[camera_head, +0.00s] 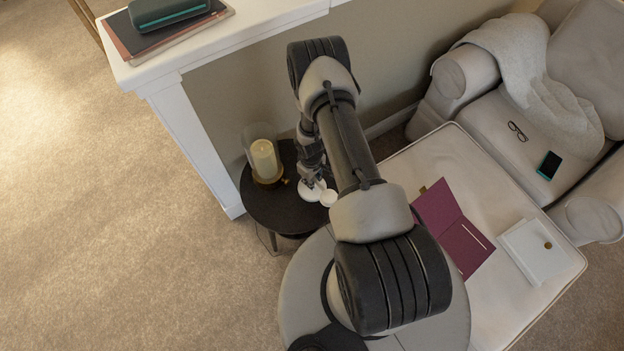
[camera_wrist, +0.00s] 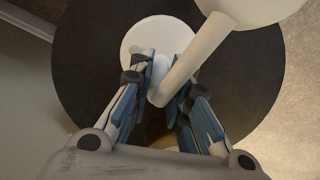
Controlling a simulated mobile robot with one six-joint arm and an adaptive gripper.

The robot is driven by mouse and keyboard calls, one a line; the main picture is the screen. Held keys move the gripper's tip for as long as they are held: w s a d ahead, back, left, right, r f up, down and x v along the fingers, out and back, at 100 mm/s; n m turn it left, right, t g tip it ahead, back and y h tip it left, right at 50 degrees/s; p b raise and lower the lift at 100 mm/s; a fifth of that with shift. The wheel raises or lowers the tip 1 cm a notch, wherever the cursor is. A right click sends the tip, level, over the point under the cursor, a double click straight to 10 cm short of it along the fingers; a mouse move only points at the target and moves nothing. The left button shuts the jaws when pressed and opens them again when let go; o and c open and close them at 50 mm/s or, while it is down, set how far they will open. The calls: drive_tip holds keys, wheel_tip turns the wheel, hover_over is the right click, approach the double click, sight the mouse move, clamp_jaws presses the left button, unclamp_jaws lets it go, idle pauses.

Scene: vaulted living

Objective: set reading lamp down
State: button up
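The white reading lamp (camera_wrist: 194,58) has a round base, a slim stem and a round head. In the wrist view its base (camera_wrist: 158,36) shows against the round black side table (camera_wrist: 88,62), and its head is at the upper right, cut by the frame. My gripper (camera_wrist: 165,85) has its blue-padded fingers on both sides of the stem, close against it. In the head view the lamp (camera_head: 328,198) is small beside my gripper (camera_head: 313,183), over the side table (camera_head: 275,212). My arm hides part of it. I cannot tell whether the base touches the tabletop.
A glass candle holder with a candle (camera_head: 264,160) stands on the side table, left of the lamp. A white mantel (camera_head: 190,50) is at the left.

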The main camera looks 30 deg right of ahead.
drive_tip(key=o, duration=0.4)
drive_tip(key=shift+o, duration=0.2)
